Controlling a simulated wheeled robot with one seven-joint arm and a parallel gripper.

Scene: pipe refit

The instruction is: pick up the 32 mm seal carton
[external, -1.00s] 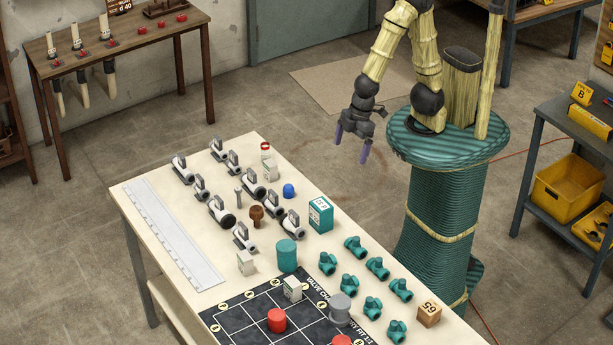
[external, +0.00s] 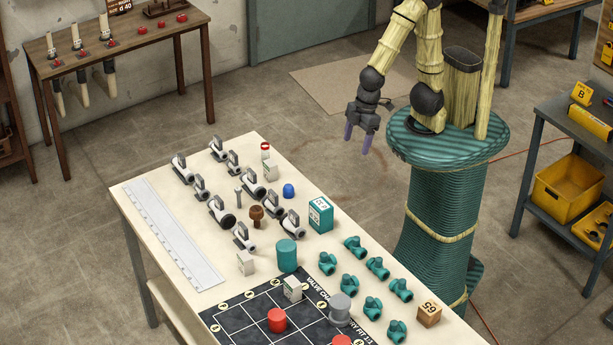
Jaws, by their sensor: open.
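Several small box-shaped cartons stand on the table, and their print is too small for me to tell which is the 32 mm seal carton. A teal carton with a white label (external: 321,214) stands at the table's right edge. Small whitish cartons stand near the far end (external: 270,171), beside the teal cylinder (external: 246,263) and on the dark chart (external: 292,289). My gripper (external: 357,143) is open and empty. Its purple fingers point down, in the air beyond the table's right edge in the picture, apart from every carton.
Grey-white valves (external: 220,211) crowd the far half of the table (external: 150,258), beside a long white ruler (external: 172,235). A teal cylinder (external: 287,256), teal fittings (external: 355,247), red knobs (external: 277,320) and a wooden block marked 65 (external: 429,313) stand nearer.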

